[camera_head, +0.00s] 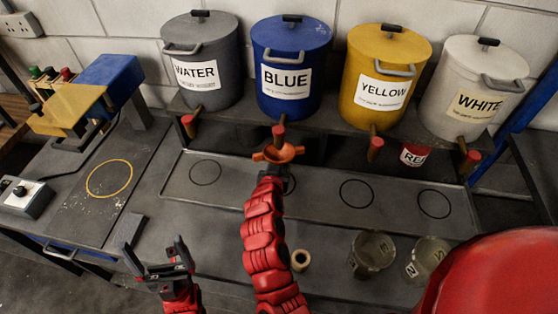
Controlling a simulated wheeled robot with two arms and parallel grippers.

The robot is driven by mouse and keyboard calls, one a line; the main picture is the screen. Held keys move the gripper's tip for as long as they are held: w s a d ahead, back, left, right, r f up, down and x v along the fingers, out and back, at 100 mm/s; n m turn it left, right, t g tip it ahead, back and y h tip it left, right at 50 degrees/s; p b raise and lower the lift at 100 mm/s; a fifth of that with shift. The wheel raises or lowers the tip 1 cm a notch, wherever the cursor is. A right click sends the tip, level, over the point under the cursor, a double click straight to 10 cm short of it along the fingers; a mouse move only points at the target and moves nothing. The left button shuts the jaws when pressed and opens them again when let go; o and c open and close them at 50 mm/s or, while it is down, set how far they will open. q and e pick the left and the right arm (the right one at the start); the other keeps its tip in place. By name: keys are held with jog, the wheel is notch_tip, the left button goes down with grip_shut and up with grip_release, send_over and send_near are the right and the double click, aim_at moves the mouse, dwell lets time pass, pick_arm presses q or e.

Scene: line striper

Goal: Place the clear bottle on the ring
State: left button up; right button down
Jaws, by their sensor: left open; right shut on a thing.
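My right gripper (273,170) is at the end of the red arm in the middle, below the blue tank's tap. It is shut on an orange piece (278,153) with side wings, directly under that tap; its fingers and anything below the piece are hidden. My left gripper (157,258) is open and empty at the front, left of that arm. Two clear containers with labels, one (372,251) left of the other (427,257), stand at the front right; I cannot tell if either is the clear bottle. A yellow ring (109,179) marks the left table, and black rings (205,172) mark the tray.
Grey WATER (197,92), BLUE (290,50), YELLOW (386,60) and WHITE (470,65) tanks stand on a back shelf with red taps. A red-labelled container (413,155) is under the shelf. A blue-yellow machine (90,90) is at left.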

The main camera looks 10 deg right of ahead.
jog(key=shift+f, duration=0.1)
jog(key=c, duration=0.6)
grip_release()
jog(key=shift+b+v, duration=1.9)
jog(key=shift+v, duration=4.15)
